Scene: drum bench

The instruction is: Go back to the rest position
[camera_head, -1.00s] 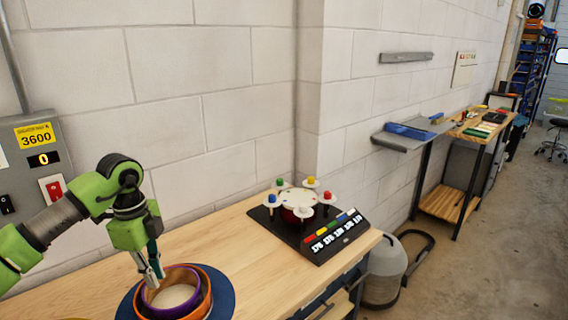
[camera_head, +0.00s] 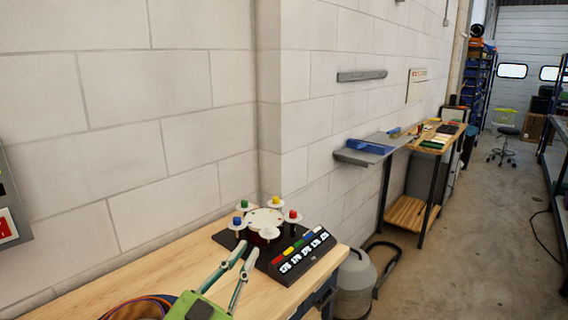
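My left gripper (camera_head: 247,249) is at the bottom centre of the head view, above the wooden bench. Its green body is cut by the lower edge. Its two thin fingers point up the picture, with a narrow gap between the tips. It looks open, and I see nothing between the fingers. In the picture the tips reach close to the black device with coloured knobs (camera_head: 262,222), but I cannot tell how near they are. The round drum with orange and purple rims (camera_head: 140,308) is at the bottom left, mostly cut off. My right gripper is out of view.
The wooden bench top (camera_head: 185,262) is clear between the drum and the device. A grey wall box (camera_head: 12,215) is at the left edge. A grey canister (camera_head: 354,283) stands on the floor beyond the bench. Open floor (camera_head: 455,270) lies to the right.

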